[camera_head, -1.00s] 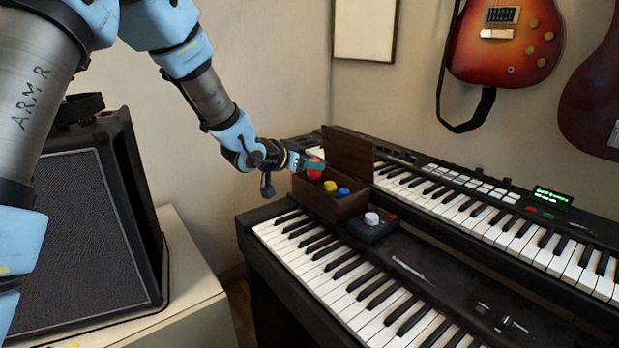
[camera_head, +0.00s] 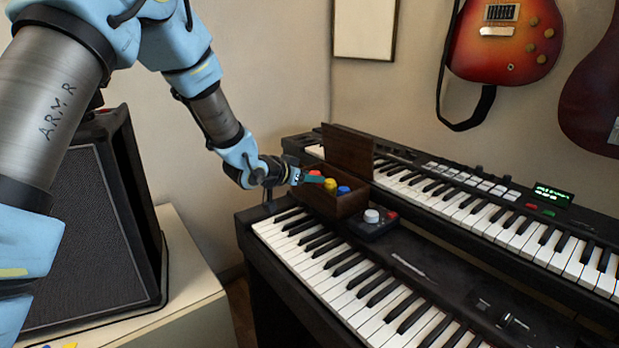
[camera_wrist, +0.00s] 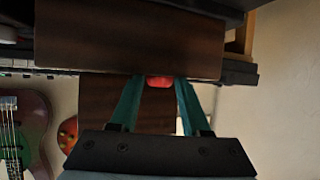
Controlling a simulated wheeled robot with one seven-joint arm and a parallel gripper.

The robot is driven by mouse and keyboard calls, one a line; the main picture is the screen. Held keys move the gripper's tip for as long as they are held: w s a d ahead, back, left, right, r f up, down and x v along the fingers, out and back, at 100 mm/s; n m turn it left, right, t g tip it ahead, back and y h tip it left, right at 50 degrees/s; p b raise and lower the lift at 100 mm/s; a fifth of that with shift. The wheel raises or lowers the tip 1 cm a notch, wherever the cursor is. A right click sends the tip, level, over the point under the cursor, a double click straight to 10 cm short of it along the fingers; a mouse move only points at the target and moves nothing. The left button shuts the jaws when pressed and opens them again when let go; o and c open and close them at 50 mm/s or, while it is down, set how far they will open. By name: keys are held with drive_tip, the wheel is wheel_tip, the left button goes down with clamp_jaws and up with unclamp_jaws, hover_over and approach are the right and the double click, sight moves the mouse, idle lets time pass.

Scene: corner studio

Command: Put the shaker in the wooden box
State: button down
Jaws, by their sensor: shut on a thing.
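The wooden box (camera_head: 323,203) stands at the left end of the keyboards with its lid (camera_head: 347,153) raised at the back. My gripper (camera_head: 315,180) is at the left part of the box opening, its teal fingers shut on a red rounded thing (camera_head: 315,173), which I take to be the shaker. The red thing shows between the fingertips in the wrist view (camera_wrist: 160,81), mostly hidden. In the head view it is partly behind a finger, at or just above the rim; I cannot tell whether it touches the box. A yellow (camera_head: 330,184) and a blue rounded thing (camera_head: 343,190) sit inside.
A small black device with a pale knob (camera_head: 371,216) lies just right of the box. Two keyboards (camera_head: 330,262) (camera_head: 480,205) fill the right side. A black speaker (camera_head: 85,225) stands at the left. Guitars (camera_head: 505,40) hang on the wall.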

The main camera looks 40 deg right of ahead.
drive_tip(key=shift+c, duration=1.8)
unclamp_jaws()
drive_tip(key=shift+a+f, duration=0.2)
drive_tip(key=shift+f, duration=0.05)
drive_tip(key=shift+r+p, duration=0.3)
drive_tip(key=shift+r, duration=0.05)
drive_tip(key=shift+r+p, duration=0.45)
drive_tip(key=shift+r, duration=0.15)
drive_tip(key=b+v, duration=0.1)
drive_tip(key=v, duration=1)
drive_tip(key=shift+a, duration=0.3)
drive_tip(key=shift+s+r, duration=0.1)
